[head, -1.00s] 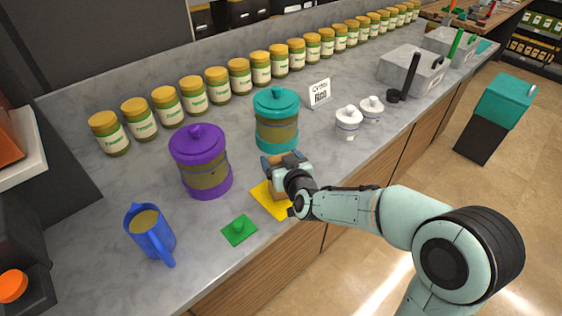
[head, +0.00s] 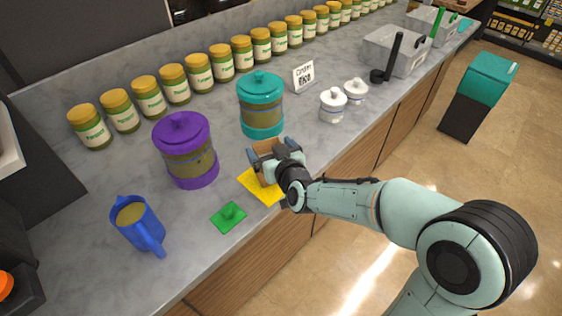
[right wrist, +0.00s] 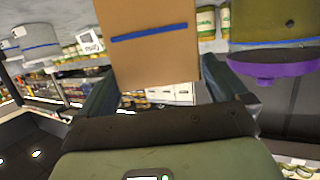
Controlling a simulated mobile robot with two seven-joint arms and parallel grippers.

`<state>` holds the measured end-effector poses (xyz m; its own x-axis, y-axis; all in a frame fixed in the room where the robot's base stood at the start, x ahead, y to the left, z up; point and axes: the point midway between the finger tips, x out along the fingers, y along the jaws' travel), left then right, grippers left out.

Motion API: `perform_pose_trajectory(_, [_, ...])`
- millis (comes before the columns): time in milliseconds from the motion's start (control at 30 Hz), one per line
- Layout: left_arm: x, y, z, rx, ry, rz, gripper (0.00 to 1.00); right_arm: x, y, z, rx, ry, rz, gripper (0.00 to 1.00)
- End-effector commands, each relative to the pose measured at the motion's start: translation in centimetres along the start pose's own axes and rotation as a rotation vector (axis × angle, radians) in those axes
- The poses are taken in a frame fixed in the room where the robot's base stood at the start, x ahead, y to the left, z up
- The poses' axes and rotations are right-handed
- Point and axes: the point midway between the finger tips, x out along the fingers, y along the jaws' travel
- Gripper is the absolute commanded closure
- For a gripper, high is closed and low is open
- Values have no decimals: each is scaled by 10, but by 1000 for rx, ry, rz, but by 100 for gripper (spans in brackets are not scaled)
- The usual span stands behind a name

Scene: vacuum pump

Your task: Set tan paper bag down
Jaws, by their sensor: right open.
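The tan paper bag (head: 264,148) stands on or just over the yellow mat (head: 259,189) near the counter's front edge. My right gripper hides much of it and its base in the head view. My right gripper (head: 273,152) is open, with its fingers on either side of the bag. In the right wrist view the tan bag (right wrist: 150,70), with a blue stripe, fills the space ahead between the open fingers (right wrist: 160,92). I cannot tell whether a finger still touches it. My left gripper is not in view.
A teal-lidded canister (head: 261,105) stands just behind the bag, and a purple canister (head: 186,150) to its left. A green mat (head: 228,218) and a blue pitcher (head: 138,226) are at front left. White jars (head: 333,105) stand to the right; several lidded jars line the back.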

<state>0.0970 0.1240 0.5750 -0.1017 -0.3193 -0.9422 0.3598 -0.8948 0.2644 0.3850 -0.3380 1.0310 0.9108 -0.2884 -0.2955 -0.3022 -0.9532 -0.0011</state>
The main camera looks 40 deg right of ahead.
Motion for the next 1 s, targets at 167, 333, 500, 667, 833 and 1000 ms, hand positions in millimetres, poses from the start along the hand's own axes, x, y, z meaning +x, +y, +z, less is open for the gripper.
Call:
perform_pose_trajectory(167, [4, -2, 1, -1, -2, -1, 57, -39, 0, -1, -3, 4, 1, 0])
perform_pose_trajectory(333, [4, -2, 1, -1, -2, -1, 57, -67, 0, -1, -2, 3, 1, 0])
perform_pose_trajectory(500, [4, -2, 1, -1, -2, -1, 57, -83, 0, 0, -1, 1, 1, 0])
perform_pose_trajectory(667, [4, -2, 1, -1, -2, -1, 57, -88, 0, 0, 0, 0, 1, 0])
perform_pose_trajectory(833, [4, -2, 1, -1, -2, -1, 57, -88, 0, 0, 0, -1, 1, 0])
perform_pose_trajectory(1000, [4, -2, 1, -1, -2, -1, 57, -87, 0, 0, -1, -1, 0, 0])
